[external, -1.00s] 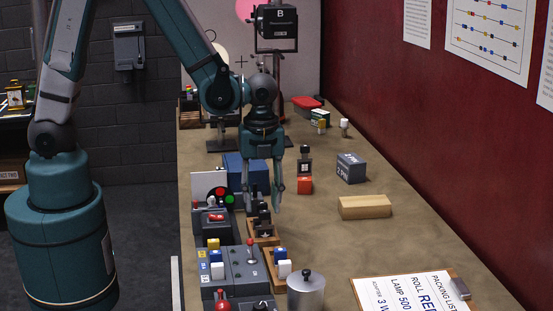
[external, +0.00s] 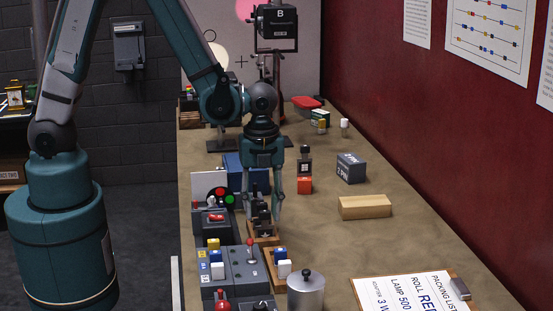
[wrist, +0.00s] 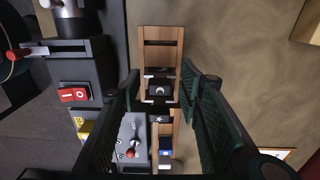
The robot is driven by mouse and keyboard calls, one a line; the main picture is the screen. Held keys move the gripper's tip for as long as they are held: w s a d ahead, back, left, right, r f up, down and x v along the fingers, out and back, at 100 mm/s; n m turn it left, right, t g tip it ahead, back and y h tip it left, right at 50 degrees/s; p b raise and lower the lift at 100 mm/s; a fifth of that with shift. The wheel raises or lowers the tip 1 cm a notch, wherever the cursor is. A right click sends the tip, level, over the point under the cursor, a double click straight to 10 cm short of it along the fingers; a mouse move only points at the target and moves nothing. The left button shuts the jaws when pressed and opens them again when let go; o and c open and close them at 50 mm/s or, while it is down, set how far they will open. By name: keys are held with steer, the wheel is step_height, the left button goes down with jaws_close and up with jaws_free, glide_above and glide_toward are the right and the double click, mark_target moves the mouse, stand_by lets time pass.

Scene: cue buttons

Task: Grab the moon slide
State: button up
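The moon slide (wrist: 161,89), a dark square with a pale crescent, stands in a wooden rack (wrist: 160,48) in the wrist view. A slide with a star (wrist: 160,119) is just below it in that view. My gripper (wrist: 160,77) is open, with one finger on each side of the rack around the moon slide; no contact shows. In the external view my gripper (external: 265,218) points down over the rack (external: 263,239). Dark slides show between its fingers there, but their marks are too small to read, apart from a pale mark on the nearest.
A grey switch box (wrist: 75,93) with a red rocker lies left of the rack in the wrist view. A lever panel (external: 237,268), a metal canister (external: 306,292) and a wood block (external: 364,207) stand nearby. The bench right of the rack is mostly clear.

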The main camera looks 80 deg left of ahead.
steer(key=c, duration=1.1)
steer(key=shift+r, duration=0.1)
steer(key=shift+r, duration=4.9)
